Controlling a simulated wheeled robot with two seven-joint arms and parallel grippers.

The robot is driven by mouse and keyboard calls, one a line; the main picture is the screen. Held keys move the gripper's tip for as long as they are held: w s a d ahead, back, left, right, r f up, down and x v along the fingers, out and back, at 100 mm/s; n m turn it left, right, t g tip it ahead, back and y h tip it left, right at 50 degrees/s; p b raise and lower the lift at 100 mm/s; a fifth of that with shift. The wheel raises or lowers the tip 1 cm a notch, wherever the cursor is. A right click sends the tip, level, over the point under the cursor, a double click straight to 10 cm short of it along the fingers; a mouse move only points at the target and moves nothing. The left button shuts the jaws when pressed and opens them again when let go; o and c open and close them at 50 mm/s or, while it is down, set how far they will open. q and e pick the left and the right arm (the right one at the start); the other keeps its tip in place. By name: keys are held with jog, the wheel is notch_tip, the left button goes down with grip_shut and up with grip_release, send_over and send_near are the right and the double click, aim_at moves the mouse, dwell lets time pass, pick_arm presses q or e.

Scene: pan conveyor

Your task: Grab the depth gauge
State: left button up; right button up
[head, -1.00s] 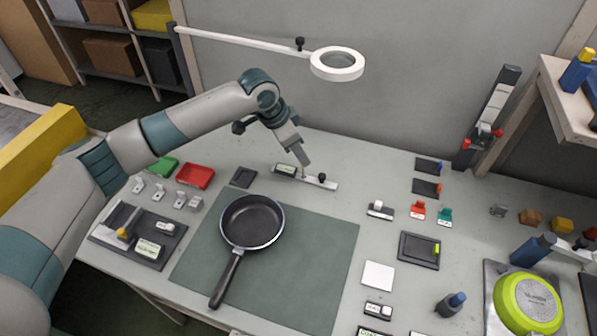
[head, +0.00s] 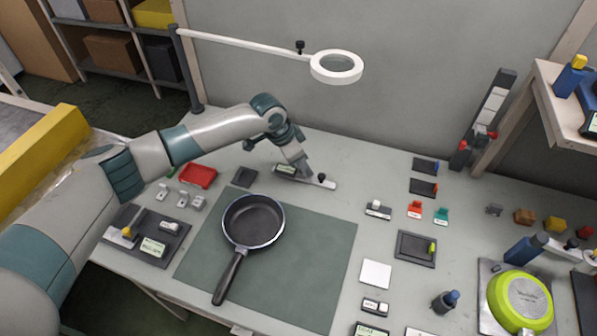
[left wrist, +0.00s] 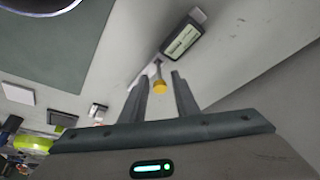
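The depth gauge (head: 286,169) lies on the table behind the green mat, a dark body with a pale display and a light bar with a black knob. It also shows in the left wrist view (left wrist: 183,40), with its bar running down-left and a small yellow-tipped post standing near it. My left gripper (head: 304,174) is low over the gauge's middle and hides part of it. In the left wrist view the fingers of the left gripper (left wrist: 159,77) are apart, with the yellow tip between them; contact cannot be told. My right gripper is not in view.
A black pan (head: 253,220) sits on the green mat (head: 315,260). A white ring magnifier (head: 336,67) on an arm hangs above the back. A red tray (head: 198,175) and a dark holder (head: 145,235) lie left. Several small items and an upturned green pan (head: 520,303) stand right.

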pick_arm(q)
jog(key=shift+w+d+f, duration=0.1)
jog(key=shift+d+f, duration=0.05)
jog(key=shift+f, duration=0.2)
jog(key=shift+c, duration=0.3)
grip_shut()
jog(key=shift+r, duration=0.15)
jog(key=shift+r+b, duration=0.55)
jog(key=shift+r, duration=0.1)
notch_tip(320, 180, up, 2)
jog(key=shift+r+b, duration=0.25)
jog(key=shift+b, duration=0.35)
jog(key=s+d+r+b, duration=0.3)
jog(key=s+r, duration=0.4)
jog(key=s, duration=0.4)
jog(key=shift+s, duration=0.15)
